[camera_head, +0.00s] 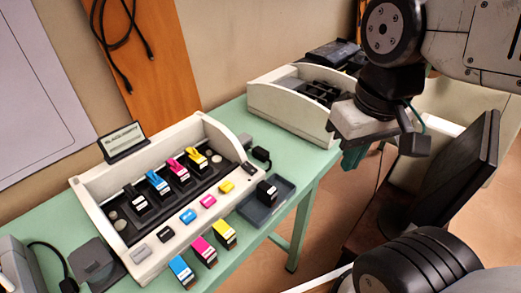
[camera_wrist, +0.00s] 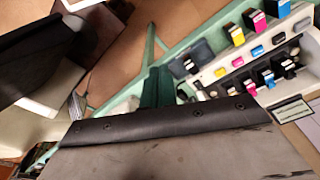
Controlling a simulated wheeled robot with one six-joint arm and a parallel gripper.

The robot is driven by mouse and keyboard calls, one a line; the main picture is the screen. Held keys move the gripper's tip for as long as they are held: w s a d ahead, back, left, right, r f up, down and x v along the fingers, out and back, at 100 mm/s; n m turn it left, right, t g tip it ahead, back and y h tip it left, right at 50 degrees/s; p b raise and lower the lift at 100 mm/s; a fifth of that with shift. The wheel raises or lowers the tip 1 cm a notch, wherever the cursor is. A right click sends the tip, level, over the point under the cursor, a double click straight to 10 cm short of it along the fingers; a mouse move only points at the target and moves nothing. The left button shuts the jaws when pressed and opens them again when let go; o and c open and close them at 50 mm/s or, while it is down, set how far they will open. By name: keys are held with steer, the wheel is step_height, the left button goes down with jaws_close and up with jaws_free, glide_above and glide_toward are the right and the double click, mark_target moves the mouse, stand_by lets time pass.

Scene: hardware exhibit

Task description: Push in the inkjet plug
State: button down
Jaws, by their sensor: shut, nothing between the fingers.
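A small black plug (camera_head: 262,155) with a dark cord is at the right end of the white inkjet exhibit (camera_head: 150,268), on the green table. I cannot tell how far it sits in a socket. The exhibit holds black, blue, magenta and yellow cartridges in a dark carriage. My gripper (camera_head: 352,159) has teal fingers and is in the air to the right of the plug, past the table's edge and apart from it. In the wrist view the fingers (camera_wrist: 157,88) are shut and empty, with the exhibit (camera_wrist: 240,62) to their right.
A dark tray (camera_head: 268,212) with a black cartridge sits at the table's front edge. Blue, magenta and yellow cartridges (camera_head: 204,251) stand along the front. A second white open unit (camera_head: 262,95) is at the back. A dark monitor (camera_head: 455,175) stands right of my gripper.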

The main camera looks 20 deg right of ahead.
steer(key=c, duration=1.4)
jaws_free()
steer(key=shift+f, duration=0.15)
steer(key=o, duration=0.3)
steer(key=shift+w+a+f+g, duration=0.1)
steer(key=shift+w+f+g, duration=0.6)
steer(key=shift+w+f, duration=0.1)
steer(key=n, duration=0.5)
glide_above(262, 151)
step_height(262, 151, down, 16)
steer(key=shift+r, duration=0.1)
steer(key=shift+n, duration=0.3)
step_height(262, 151, down, 8)
steer(key=shift+r, duration=0.1)
